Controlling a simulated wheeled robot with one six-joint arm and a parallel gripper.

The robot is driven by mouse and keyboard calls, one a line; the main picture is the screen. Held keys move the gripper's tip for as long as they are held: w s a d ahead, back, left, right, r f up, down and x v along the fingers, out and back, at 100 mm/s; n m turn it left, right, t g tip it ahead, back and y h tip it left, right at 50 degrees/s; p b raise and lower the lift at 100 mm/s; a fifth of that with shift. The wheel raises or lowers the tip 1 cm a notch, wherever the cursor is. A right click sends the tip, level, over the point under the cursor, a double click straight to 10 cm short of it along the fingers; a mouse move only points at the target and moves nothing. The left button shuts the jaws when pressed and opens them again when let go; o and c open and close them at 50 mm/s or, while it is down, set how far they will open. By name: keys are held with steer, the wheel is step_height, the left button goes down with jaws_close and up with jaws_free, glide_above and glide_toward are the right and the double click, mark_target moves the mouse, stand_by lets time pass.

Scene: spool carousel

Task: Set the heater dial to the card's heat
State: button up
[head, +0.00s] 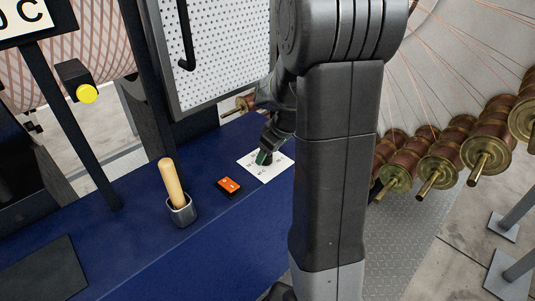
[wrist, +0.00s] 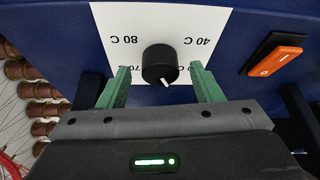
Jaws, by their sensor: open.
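The heater dial (wrist: 160,62) is a round black knob on a white plate (wrist: 112,18). Its white pointer mark faces the bottom of the wrist view, slightly right. The plate's print is upside down there: 80 C at left, 40 C at right, and lower labels partly hidden by the knob and fingers. My gripper (wrist: 160,70) is open, with one green finger on each side of the knob and visible gaps. In the head view my gripper (head: 265,155) is over the plate and hides the dial. The card (head: 24,20) at top left is cut off; only "0 C" shows.
An orange rocker switch (head: 229,185) sits beside the plate on the blue bench (head: 140,245). A wooden handle (head: 171,180) stands in a metal cup (head: 182,211). A perforated panel (head: 215,50) rises behind. Copper-coloured spools (head: 440,160) hang at right.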

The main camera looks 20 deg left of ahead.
steer(key=shift+a+f, duration=0.3)
steer(key=shift+f, duration=0.35)
steer(key=shift+w, duration=0.1)
steer(key=c, duration=1)
